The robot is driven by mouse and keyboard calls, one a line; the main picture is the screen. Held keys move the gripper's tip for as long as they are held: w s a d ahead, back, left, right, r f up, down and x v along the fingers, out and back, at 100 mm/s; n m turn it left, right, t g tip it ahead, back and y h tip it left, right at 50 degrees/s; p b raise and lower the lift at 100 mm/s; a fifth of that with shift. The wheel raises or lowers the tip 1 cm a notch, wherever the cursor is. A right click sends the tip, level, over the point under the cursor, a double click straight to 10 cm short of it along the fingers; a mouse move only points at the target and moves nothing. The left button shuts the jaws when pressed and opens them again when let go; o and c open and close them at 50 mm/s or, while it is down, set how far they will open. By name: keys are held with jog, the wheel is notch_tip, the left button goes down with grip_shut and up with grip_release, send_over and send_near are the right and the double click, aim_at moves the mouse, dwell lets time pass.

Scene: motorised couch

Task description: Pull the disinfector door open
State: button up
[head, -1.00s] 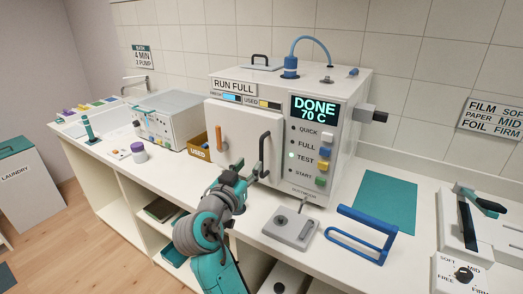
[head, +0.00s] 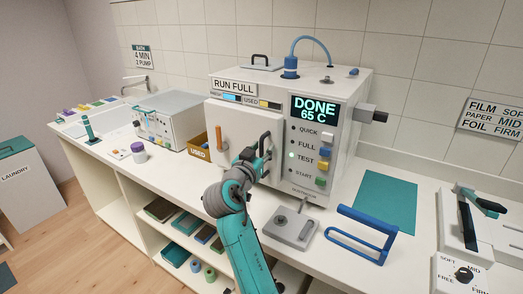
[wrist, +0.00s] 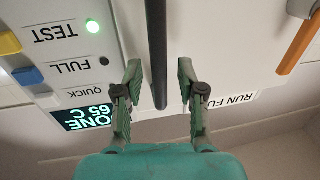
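The white disinfector (head: 345,100) stands on the counter, its display reading DONE 65 C. Its door (head: 235,122) looks closed. A black vertical bar handle (head: 267,140) is on the door's right side, and an orange handle (head: 218,138) is on its left. My gripper (head: 257,160) is at the black handle, partly covering it. In the wrist view, which is upside down, my gripper (wrist: 160,68) is open, with one finger on each side of the black handle (wrist: 157,40). Gaps show between the bar and both fingers.
A grey plate with a small lever (head: 292,228) and a blue frame handle (head: 362,235) are on the counter in front. A teal mat (head: 385,203) lies to the right. Open shelves are below the counter.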

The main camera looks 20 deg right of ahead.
grip_shut()
